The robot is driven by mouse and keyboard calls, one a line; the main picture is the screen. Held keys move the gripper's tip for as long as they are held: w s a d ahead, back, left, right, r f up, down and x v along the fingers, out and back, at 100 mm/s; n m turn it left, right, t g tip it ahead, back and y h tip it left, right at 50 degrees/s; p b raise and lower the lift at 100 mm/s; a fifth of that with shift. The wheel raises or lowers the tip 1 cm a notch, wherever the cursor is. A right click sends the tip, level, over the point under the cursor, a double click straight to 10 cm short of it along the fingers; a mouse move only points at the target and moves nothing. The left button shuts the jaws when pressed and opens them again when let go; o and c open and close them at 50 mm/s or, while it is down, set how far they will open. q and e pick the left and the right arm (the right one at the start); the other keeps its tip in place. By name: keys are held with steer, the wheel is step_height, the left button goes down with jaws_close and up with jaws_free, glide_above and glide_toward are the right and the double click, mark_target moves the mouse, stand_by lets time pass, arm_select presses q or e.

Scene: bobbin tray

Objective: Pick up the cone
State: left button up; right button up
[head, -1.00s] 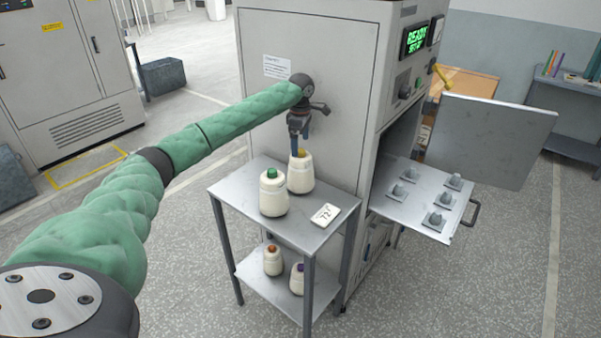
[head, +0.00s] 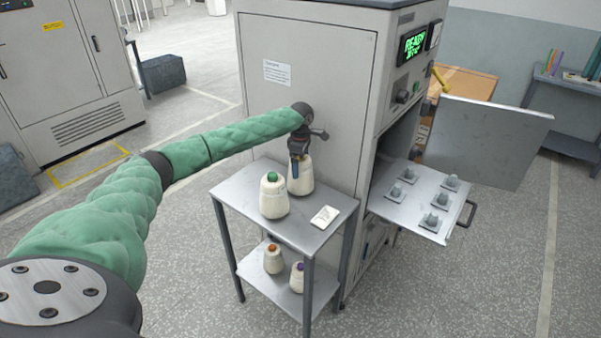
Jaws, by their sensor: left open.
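A white cone (head: 302,183) stands upright at the back of the cart's top shelf; its tip is hidden by my left gripper. My left gripper (head: 296,170) points down over this cone, open, with its fingers at the cone's top. A white cone with a green tip (head: 273,198) stands in front and to the left of it. On the lower shelf stand a cone with an orange tip (head: 273,260) and a cone with a purple tip (head: 297,278). My right gripper is not in view.
The grey cart (head: 238,198) stands against a machine cabinet (head: 309,70). A card (head: 325,215) lies on its top shelf. At the right, a pulled-out tray (head: 405,213) with several empty pegs sits below an open door (head: 492,140). The floor at lower right is clear.

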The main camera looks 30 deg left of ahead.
arm_select(q)
steer(key=shift+f, duration=0.15)
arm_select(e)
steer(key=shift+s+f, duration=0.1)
arm_select(q)
steer(key=c, duration=1.3)
steer(key=shift+c, duration=1.3)
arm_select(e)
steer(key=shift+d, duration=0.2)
